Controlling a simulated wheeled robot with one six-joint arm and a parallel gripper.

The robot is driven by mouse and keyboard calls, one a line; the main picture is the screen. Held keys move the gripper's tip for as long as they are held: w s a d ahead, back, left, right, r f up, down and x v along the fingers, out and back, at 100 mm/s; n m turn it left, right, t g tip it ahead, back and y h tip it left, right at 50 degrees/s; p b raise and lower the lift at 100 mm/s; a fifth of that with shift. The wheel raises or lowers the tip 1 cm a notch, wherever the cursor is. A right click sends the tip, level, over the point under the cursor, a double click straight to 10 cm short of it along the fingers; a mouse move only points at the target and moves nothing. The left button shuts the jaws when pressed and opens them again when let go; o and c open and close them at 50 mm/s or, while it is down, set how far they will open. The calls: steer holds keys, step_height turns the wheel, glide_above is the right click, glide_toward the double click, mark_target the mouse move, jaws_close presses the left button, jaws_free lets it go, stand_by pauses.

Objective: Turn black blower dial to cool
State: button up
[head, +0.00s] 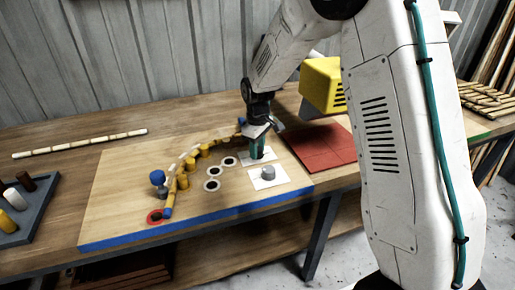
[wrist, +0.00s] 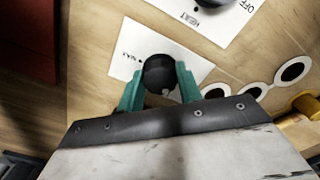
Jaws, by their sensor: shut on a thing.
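The black blower dial (wrist: 160,71) stands on a white card (wrist: 193,62) in the wrist view. My gripper (wrist: 158,84) has its two green fingers on either side of the dial and is shut on it. In the head view my gripper (head: 258,153) points down at this card and hides the dial. A second card (head: 258,184), nearer the front edge, carries a grey knob (head: 268,172); its lettering reads HEAT and OFF in the wrist view.
A red mat (head: 318,145) and a yellow blower housing (head: 321,84) lie right of my gripper. A straight cane (head: 80,143) lies at back left.

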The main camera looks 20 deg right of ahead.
steer(key=n, duration=0.7)
stand_by(0.6)
steer(key=o, duration=1)
steer(key=shift+w+r, duration=0.1)
step_height(320, 180, up, 8)
steer(key=shift+f, duration=0.2)
